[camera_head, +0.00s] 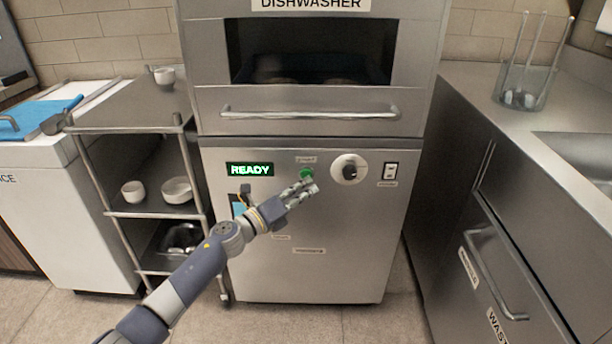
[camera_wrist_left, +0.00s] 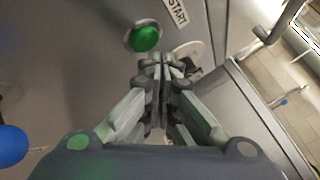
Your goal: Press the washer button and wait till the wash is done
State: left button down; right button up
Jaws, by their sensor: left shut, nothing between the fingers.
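The dishwasher (camera_head: 310,270) stands in the middle of the head view, with its handle bar (camera_head: 310,114) and a dark window above. Its display (camera_head: 250,169) reads READY in green. The green start button (camera_head: 306,172) sits on the front panel; in the left wrist view the button (camera_wrist_left: 145,38) is beside a START label (camera_wrist_left: 175,12). My left gripper (camera_head: 306,186) is shut and empty, its fingertips just below the button in the head view. In the wrist view the fingertips (camera_wrist_left: 162,62) are close to the button, a little to its lower right; contact cannot be told. My right gripper is not in view.
A round white dial (camera_head: 349,169) and a switch (camera_head: 390,171) are right of the button. A shelf rack (camera_head: 150,211) with white bowls stands left. A counter (camera_head: 560,180) with a sink and a clear container (camera_head: 525,85) is right.

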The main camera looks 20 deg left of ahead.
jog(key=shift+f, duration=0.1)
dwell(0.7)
pick_arm(q)
jog(key=shift+w, duration=0.15)
jog(key=shift+w+a, duration=0.1)
jog(key=shift+w, duration=0.15)
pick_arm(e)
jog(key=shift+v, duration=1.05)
pick_arm(q)
jog(key=shift+b, duration=0.3)
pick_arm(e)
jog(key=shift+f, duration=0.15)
pick_arm(q)
jog(key=shift+w, duration=0.15)
